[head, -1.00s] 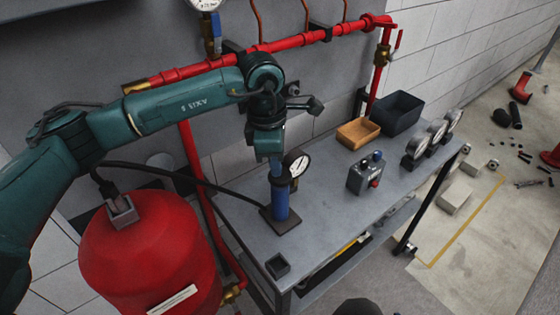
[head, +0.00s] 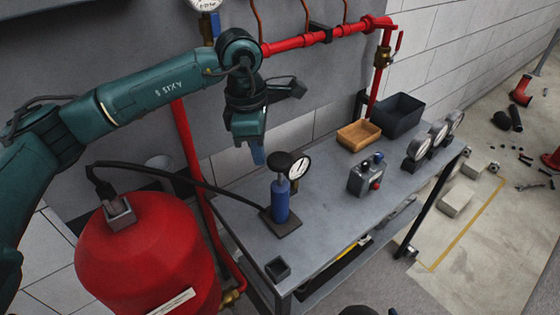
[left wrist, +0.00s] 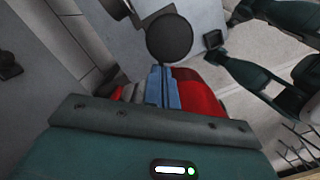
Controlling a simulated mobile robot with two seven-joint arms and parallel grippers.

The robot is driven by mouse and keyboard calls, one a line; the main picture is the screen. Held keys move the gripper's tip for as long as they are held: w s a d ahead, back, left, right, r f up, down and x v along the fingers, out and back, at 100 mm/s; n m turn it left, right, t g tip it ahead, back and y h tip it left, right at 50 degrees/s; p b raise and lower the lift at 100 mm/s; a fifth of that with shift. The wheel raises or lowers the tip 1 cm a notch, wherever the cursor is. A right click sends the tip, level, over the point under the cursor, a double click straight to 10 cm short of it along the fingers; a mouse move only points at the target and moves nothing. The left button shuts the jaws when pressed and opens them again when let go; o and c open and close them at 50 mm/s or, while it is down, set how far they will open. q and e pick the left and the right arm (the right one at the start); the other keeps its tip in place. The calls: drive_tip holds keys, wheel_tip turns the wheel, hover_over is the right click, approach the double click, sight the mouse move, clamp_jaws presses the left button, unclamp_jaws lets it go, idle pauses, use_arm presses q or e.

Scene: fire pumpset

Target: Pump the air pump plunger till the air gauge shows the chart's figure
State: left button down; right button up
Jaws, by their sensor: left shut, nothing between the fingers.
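The air pump (head: 281,205) stands upright on the bench, a blue cylinder on a dark square base. Its black round plunger knob (head: 287,162) sits a little above the cylinder. The knob also shows in the left wrist view (left wrist: 169,40), just beyond my fingertips. The air gauge (head: 299,167), white-faced, is right beside the knob; its reading is too small to tell. My left gripper (head: 258,156) is shut and empty, to the left of the knob and apart from it. Its blue fingers show in the left wrist view (left wrist: 164,88). My right gripper is not in view. No chart is seen.
A red tank (head: 150,250) stands left of the bench (head: 330,215), with a black hose to the pump. A control box (head: 366,178), a wooden tray (head: 359,135), a dark bin (head: 399,114) and a row of gauges (head: 430,142) stand right. A small black cup (head: 277,268) is in front.

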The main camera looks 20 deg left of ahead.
use_arm(q)
wheel_tip(320, 180, up, 10)
drive_tip(key=a, duration=0.1)
drive_tip(key=shift+s+r, duration=0.2)
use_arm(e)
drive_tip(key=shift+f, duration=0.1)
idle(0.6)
use_arm(q)
drive_tip(key=d+f+b, duration=0.1)
drive_tip(key=d+f+h+b, duration=0.1)
drive_tip(key=b, duration=0.1)
drive_tip(key=shift+w+f+h, duration=0.2)
drive_tip(key=shift+w+h, duration=0.05)
drive_tip(key=shift+h, duration=0.05)
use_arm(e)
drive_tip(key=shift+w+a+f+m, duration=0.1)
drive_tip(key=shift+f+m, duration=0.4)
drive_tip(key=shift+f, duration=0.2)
use_arm(q)
drive_tip(key=shift+f, duration=0.1)
